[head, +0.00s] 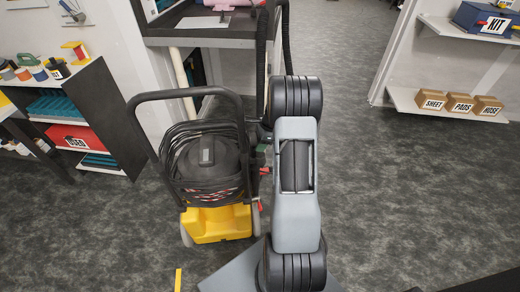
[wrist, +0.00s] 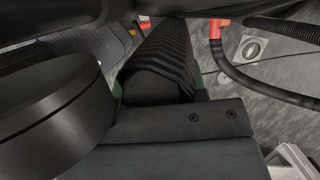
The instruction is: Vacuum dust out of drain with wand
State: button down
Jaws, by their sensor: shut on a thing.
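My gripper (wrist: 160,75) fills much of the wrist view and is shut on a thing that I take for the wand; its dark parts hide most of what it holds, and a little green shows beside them. In the head view my arm hides the gripper. Black upright tubes (head: 262,60) rise beside my arm; I cannot tell wand from hose there. The vacuum (head: 215,224) has a yellow base, black top and black push handle, and stands left of my arm. A pale square with a dark ring (wrist: 250,48), perhaps the drain, lies on the floor in the wrist view.
A black hose with a red end (wrist: 215,28) runs close to the pale square. A dark bench (head: 205,38) stands behind the vacuum. Shelves with a red bin (head: 75,137) are at left; a wall shelf with boxes (head: 460,103) is at right. The grey floor (head: 400,180) right of my arm is clear.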

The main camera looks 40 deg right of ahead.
jog(key=shift+s+d+f, duration=0.1)
jog(key=shift+f, duration=0.05)
jog(key=c, duration=1)
grip_release()
jog(key=shift+d, duration=0.1)
jog(key=o, duration=0.4)
jog(key=p+v, duration=0.1)
jog(key=v, duration=1.2)
jog(key=shift+r, duration=0.4)
